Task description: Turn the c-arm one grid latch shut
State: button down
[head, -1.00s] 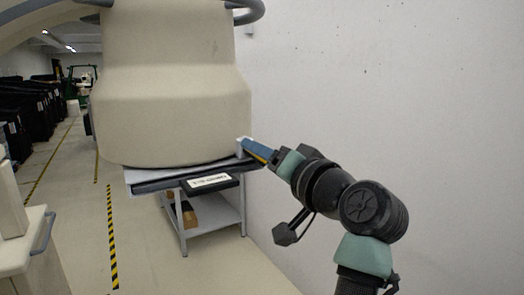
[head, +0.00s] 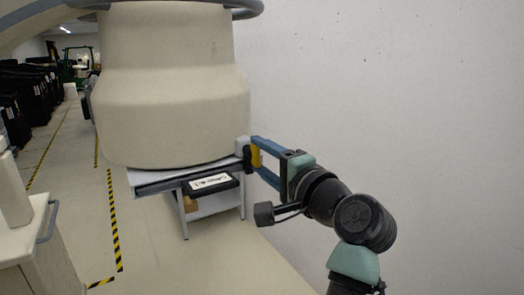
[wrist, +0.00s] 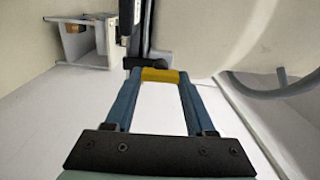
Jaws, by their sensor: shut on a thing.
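The c-arm's big beige housing (head: 170,90) stands over a table at left of centre. The latch handle is a small yellow piece (head: 256,157) beside a grey-white block (head: 242,147) at the table's right corner. My gripper (head: 254,156) has two blue fingers, one above the other in the head view, shut on the yellow handle. In the wrist view the yellow handle (wrist: 160,75) spans between the fingertips (wrist: 161,77), with a dark part behind it. The latch's exact angle is hard to tell.
A bare white wall (head: 400,90) runs close along the right. A beige cabinet (head: 30,245) with a handle stands at lower left. The floor between is clear.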

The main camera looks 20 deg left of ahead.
jog(key=shift+m, duration=0.4)
jog(key=shift+c, duration=1.2)
grip_release()
jog(key=shift+d, duration=0.1)
jog(key=b+v, duration=0.6)
jog(key=v, duration=0.7)
